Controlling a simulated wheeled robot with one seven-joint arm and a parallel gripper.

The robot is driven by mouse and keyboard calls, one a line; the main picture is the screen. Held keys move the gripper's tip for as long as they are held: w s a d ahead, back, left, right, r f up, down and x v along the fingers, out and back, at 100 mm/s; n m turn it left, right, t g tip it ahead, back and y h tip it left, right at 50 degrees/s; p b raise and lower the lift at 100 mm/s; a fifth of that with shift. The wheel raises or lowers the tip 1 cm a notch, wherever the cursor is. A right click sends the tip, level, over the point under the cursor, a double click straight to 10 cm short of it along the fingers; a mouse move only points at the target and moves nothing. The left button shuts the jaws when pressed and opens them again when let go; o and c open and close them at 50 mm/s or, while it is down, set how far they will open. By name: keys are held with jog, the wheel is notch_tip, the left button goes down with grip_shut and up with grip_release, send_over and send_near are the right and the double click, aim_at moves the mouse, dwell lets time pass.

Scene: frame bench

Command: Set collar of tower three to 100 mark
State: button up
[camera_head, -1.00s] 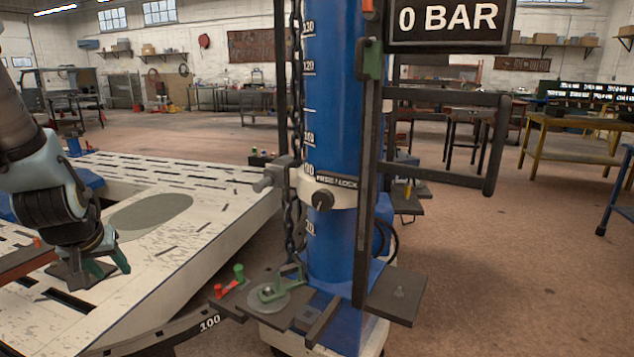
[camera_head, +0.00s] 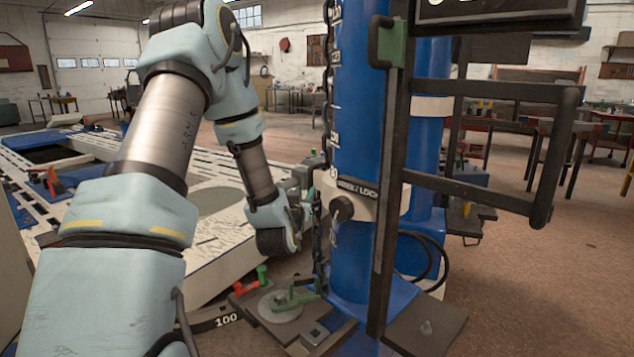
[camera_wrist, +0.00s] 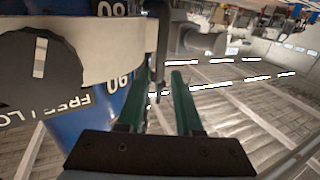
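The collar (camera_head: 385,195) is a pale band around a blue tower (camera_head: 352,255). Its front has a black FREE/LOCK knob (camera_head: 341,209). In the wrist view the collar (camera_wrist: 105,40) and knob (camera_wrist: 40,70) appear upside down at the left. Parts of white scale numerals show on either side of the band; I cannot read its setting surely. In the head view my arm and the chain largely hide the gripper.
A dark chain (camera_head: 318,240) hangs at the tower's left. A dark upright with a looped bar (camera_head: 545,160) stands at its right. Below are a plate with a green clamp (camera_head: 292,298) and a dark shelf (camera_head: 430,325). The white frame bench (camera_head: 215,255) lies left.

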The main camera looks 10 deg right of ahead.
aim_at(309, 183)
jog(key=p+x, duration=0.2)
jog(key=x, duration=0.6)
jog(key=shift+w, duration=0.25)
jog(key=shift+c, duration=0.3)
grip_shut()
dwell(0.8)
